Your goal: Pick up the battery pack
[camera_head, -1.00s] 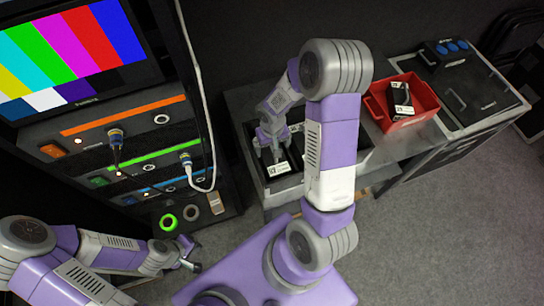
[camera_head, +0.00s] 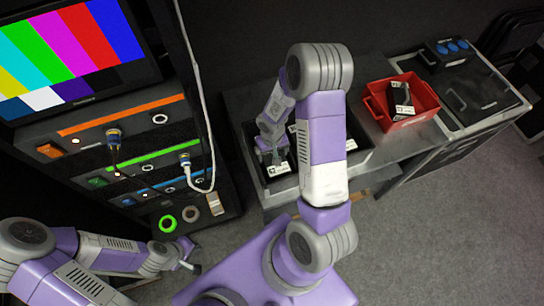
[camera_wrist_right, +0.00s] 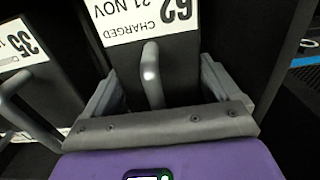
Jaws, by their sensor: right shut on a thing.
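Black battery packs with white labels stand in a dark tray (camera_head: 257,178) on the bench. My right gripper (camera_head: 273,155) reaches down into the tray's left part. In the right wrist view, its two fingers (camera_wrist_right: 158,90) sit on either side of a battery pack (camera_wrist_right: 183,65) labelled "62 CHARGED 21 NOV", around its grey handle. The gripper is shut on this pack. A second pack (camera_wrist_right: 50,85), labelled "35", stands close on the left. My left gripper (camera_head: 190,256) is empty, with its fingers apart, below the rack, far from the packs.
A red bin (camera_head: 428,97) with a black labelled pack in it stands right of the tray. A black case (camera_head: 475,95) is further right. The rack with a colour-bar screen (camera_head: 75,50) and plugged cables stands at left. Grey floor is clear at lower right.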

